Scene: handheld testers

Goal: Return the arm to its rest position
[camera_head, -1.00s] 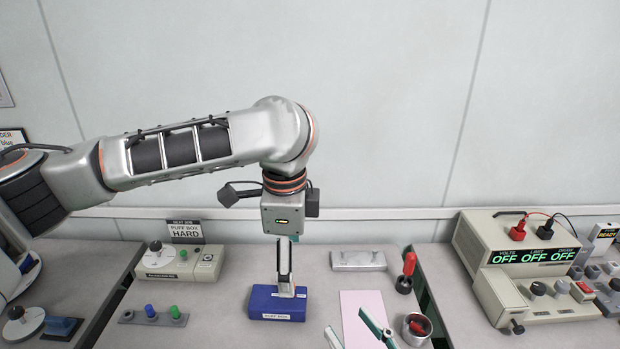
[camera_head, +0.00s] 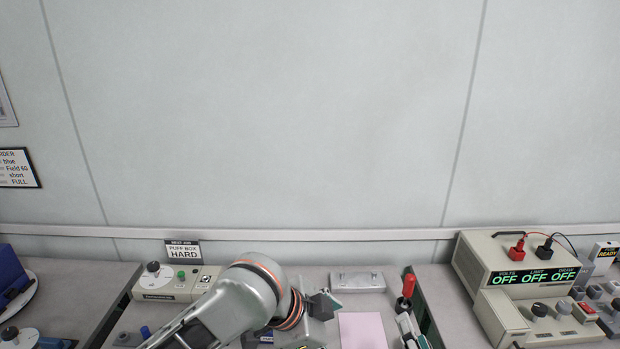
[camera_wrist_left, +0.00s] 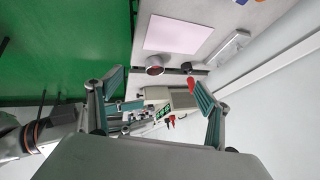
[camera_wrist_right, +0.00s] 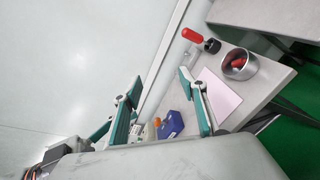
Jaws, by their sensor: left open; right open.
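My left arm reaches in from the bottom left in the head view, low over the bench, and its fingers do not show clearly there. In the left wrist view my left gripper (camera_wrist_left: 157,82) is open, with nothing between its fingers. My right gripper (camera_head: 411,330) shows at the bottom edge of the head view, right of the pink sheet (camera_head: 361,330). In the right wrist view it is open and empty. The blue box (camera_wrist_right: 171,125) shows beyond its fingers; in the head view the arm and the frame edge mostly hide it.
A tester with a dial (camera_head: 171,282) stands behind the left arm. A larger tester reading OFF (camera_head: 535,275) stands at the right. A red-handled tool (camera_head: 408,286) and a metal plate (camera_head: 357,281) are at the back. The right wrist view shows a metal cup (camera_wrist_right: 240,66).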

